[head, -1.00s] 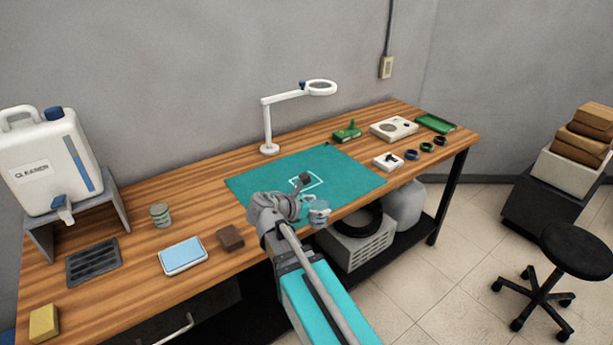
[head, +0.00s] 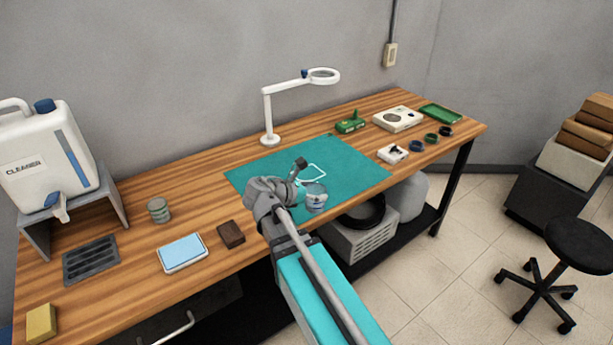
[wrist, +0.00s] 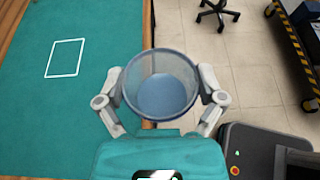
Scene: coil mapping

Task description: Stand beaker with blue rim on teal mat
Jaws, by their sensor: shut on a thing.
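The clear beaker with a blue rim (wrist: 160,85) is between the fingers of my gripper (wrist: 160,95), which is shut on it. In the wrist view I look down into its open top, and it seems empty. In the head view the beaker (head: 315,198) looks upright near the front edge of the teal mat (head: 262,177). The mat also shows in the wrist view (wrist: 50,120), left of the beaker, with a white outlined rectangle (wrist: 65,58) on it. In the wrist view the beaker overlaps the table's front edge. I cannot tell its height above the mat.
A magnifier lamp (head: 268,115) stands behind the mat. A brown block (head: 230,235), a blue-topped box (head: 182,253) and a jar (head: 158,210) are to the left. Dark rings (head: 431,138) and a small white box (head: 392,154) are to the right. Most of the mat is clear.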

